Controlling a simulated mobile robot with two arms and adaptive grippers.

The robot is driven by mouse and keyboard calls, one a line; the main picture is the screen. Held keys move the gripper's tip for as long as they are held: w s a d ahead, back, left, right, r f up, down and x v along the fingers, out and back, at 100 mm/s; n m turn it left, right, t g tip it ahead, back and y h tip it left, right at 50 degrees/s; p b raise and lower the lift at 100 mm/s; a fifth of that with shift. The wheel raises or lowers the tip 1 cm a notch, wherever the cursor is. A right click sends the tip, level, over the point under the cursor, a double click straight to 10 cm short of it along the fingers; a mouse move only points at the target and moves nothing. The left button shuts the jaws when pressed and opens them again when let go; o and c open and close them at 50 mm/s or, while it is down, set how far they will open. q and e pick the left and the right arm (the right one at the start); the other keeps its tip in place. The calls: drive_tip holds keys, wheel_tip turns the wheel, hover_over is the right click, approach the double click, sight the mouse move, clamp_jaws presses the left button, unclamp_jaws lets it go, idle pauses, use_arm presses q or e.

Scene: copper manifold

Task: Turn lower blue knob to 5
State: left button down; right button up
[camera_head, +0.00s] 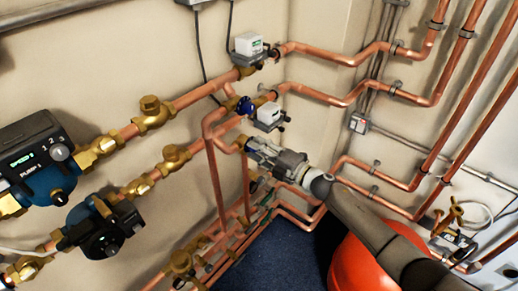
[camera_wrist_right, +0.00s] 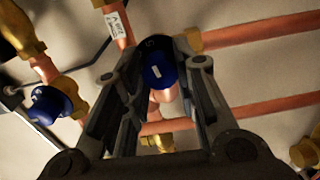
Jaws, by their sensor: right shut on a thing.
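My right gripper (camera_head: 262,152) reaches in from the lower right toward the copper pipes in the head view. In the right wrist view my right gripper (camera_wrist_right: 158,62) has its two fingers on either side of a blue knob (camera_wrist_right: 158,76) with a pale mark, shut on it. In the head view the gripper hides this knob. Another blue knob (camera_head: 245,105) sits higher on the pipes, apart from the gripper. A second blue knob also shows at the left of the right wrist view (camera_wrist_right: 46,106). The knob's number is too small to read. My left gripper is out of view.
Copper pipes (camera_head: 330,95) run along the wall close around the gripper. White boxes (camera_head: 248,44) sit on the pipes above. Two pumps (camera_head: 40,160) stand at the left. A red round vessel (camera_head: 365,262) stands below my right arm.

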drive_tip(key=shift+f, duration=0.1)
drive_tip(key=o, duration=1)
drive_tip(key=shift+o, duration=0.2)
drive_tip(key=shift+d, duration=0.1)
drive_tip(key=v, duration=1.2)
